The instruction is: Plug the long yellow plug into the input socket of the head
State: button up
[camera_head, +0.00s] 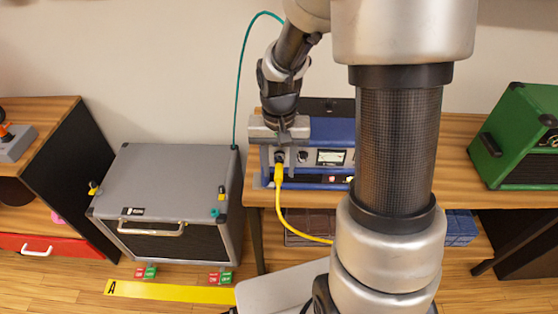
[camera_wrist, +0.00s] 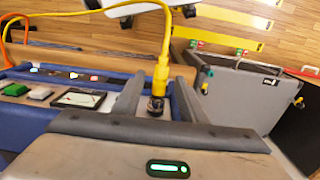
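The blue head (camera_head: 320,130) stands on a wooden bench. The long yellow plug (camera_head: 279,172) is at the left end of its front panel, and its tip meets a dark round socket (camera_head: 279,156). In the wrist view the plug (camera_wrist: 160,78) lines up with the black socket collar (camera_wrist: 155,106) and appears seated in it; the depth is hidden. My gripper (camera_wrist: 157,98) is over the head's left end. Its two fingers stand apart on either side of the plug and socket, with visible gaps, so it is open and not gripping.
A yellow cable (camera_head: 295,224) hangs from the plug. A grey cabinet (camera_head: 180,168) stands left, with a green cable (camera_head: 239,80) rising behind it. A green cabinet (camera_head: 520,130) sits on the right of the bench. A yellow floor strip marked A (camera_head: 170,291) lies in front.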

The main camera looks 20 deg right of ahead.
notch_tip(320, 180, up, 16)
jog(key=p, duration=0.3)
jog(key=s+r+n+t+p, duration=0.3)
jog(key=s+r+t+p, duration=0.2)
jog(key=s+r, duration=0.8)
notch_tip(320, 180, up, 4)
jog(key=p, duration=0.3)
jog(key=shift+s+a+f+n+t, duration=0.15)
jog(key=shift+s+a+n+t, duration=0.15)
jog(key=shift+s+a, duration=0.1)
jog(key=shift+d, duration=0.1)
